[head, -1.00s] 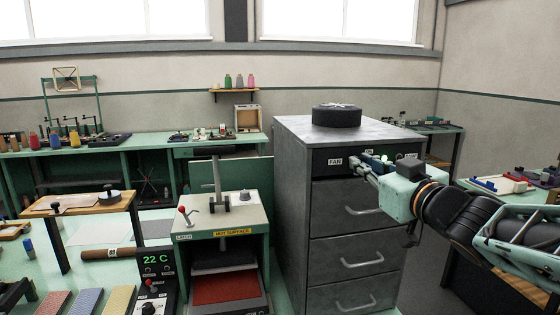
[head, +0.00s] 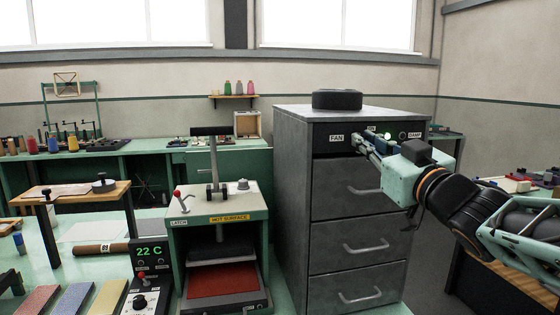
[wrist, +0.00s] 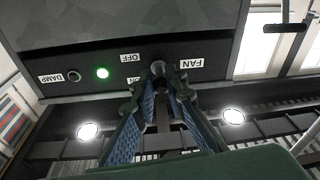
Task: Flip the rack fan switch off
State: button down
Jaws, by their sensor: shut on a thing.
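The dark fan panel (head: 321,147) is the top band of a grey drawer cabinet. A FAN label shows on it in the head view (head: 336,138) and in the wrist view (wrist: 191,63), where the lettering is upside down. The fan switch (wrist: 158,68) sits beside that label, with an OFF label (wrist: 130,57) and a partly hidden ON label (wrist: 133,80) nearby. A green lamp (wrist: 102,73) is lit. My gripper (wrist: 160,86) is shut on the switch, its fingertips meeting at the panel; they partly hide the switch lever, so its position is unclear.
A DAMP label (wrist: 50,77) and a small round knob (wrist: 74,75) lie past the lamp. A dark round fan housing (head: 337,100) stands on the cabinet. Drawer handles (head: 368,246) stick out below the panel. A hot press (head: 218,222) stands to the left.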

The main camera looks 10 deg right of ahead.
jog(key=shift+w+f+t+b, duration=0.1)
jog(key=shift+f+t+b, duration=0.7)
jog(key=shift+b, duration=3.15)
jog(key=shift+w+f+t+b, duration=0.1)
jog(key=shift+f+t+b, duration=0.65)
jog(key=shift+b, duration=3.2)
jog(key=shift+r+t+y+b, duration=0.3)
jog(key=shift+t+b, duration=0.25)
jog(key=shift+b, duration=0.05)
jog(key=t+b, duration=0.1)
jog(key=b, duration=0.3)
jog(key=shift+r+n+y, duration=0.1)
jog(key=shift+n+y, duration=0.2)
jog(key=shift+r+b, duration=0.15)
jog(key=shift+b, duration=0.15)
jog(key=c, duration=2)
grip_release()
jog(key=v, duration=1.2)
jog(key=shift+w+f, duration=0.15)
jog(key=shift+f, duration=0.05)
